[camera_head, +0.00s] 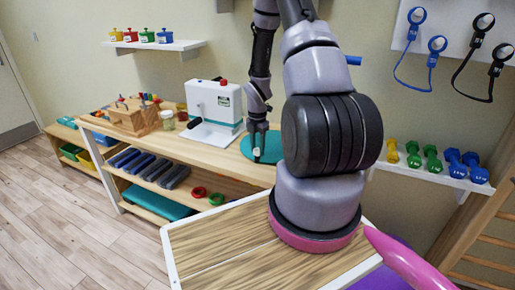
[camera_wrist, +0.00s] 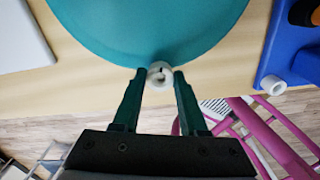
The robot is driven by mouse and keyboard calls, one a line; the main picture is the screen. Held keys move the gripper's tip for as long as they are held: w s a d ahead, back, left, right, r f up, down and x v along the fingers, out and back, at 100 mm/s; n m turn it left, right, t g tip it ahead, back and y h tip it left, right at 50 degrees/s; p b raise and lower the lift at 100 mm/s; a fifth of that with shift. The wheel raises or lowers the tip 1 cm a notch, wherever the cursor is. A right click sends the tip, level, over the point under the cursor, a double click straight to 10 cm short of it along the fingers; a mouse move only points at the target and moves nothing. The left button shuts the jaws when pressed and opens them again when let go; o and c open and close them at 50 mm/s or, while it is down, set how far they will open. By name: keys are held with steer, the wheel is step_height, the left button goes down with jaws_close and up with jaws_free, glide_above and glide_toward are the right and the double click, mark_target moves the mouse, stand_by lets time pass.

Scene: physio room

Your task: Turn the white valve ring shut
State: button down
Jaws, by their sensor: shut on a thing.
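A small white ring (camera_wrist: 159,67), which looks like the valve ring, sits between the tips of my gripper (camera_wrist: 160,78) in the wrist view. The dark green fingers are shut on it, one on each side. The ring is at the near edge of a round teal disc (camera_wrist: 150,25) on the wooden bench. In the head view my gripper (camera_head: 257,153) points down at the teal disc (camera_head: 272,140), and a small whitish spot shows at its tips. What the ring is mounted on is hidden, and its turn angle cannot be told.
A white device (camera_head: 214,108) with a black handle stands on the bench left of my gripper. A wooden block set (camera_head: 130,117) stands farther left. A blue thing with a white ring-like part (camera_wrist: 275,85) is at the right in the wrist view. Dumbbells (camera_head: 432,158) sit on a wall shelf.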

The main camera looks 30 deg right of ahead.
steer(key=m, duration=0.6)
steer(key=shift+m, duration=0.3)
stand_by(0.4)
steer(key=shift+c, duration=2.2)
jaws_free()
